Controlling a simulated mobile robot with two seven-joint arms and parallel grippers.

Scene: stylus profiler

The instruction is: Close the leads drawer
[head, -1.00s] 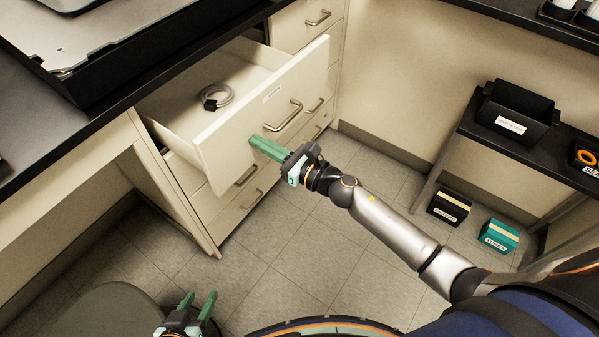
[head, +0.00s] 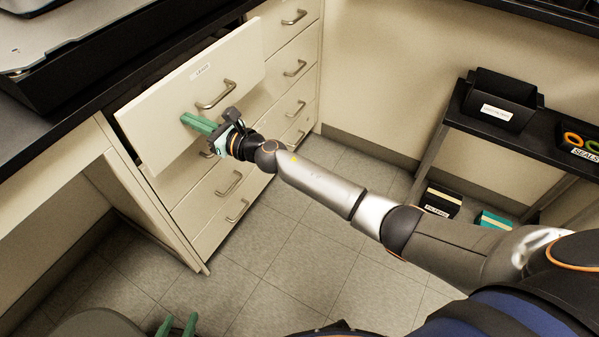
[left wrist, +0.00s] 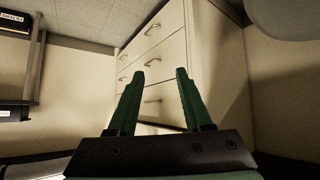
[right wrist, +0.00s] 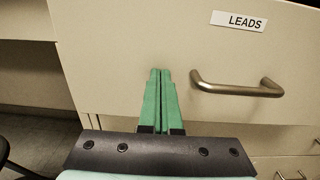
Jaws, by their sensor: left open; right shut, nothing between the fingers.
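The leads drawer (head: 215,75) is the top drawer of the cream cabinet. My right gripper (head: 185,119) is shut and empty. Its fingertips (right wrist: 160,72) are at the drawer front, left of the handle, and appear to touch it. My left gripper (head: 177,323) is open and empty, low over the floor; its fingers (left wrist: 156,75) also show in the left wrist view.
Closed drawers with handles (head: 229,183) lie below and beside the leads drawer. A black counter (head: 90,95) overhangs it. A shelf with a black bin (head: 500,100) and a seals tray (head: 580,145) stands at right. Boxes (head: 440,203) sit beneath it. The floor between is clear.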

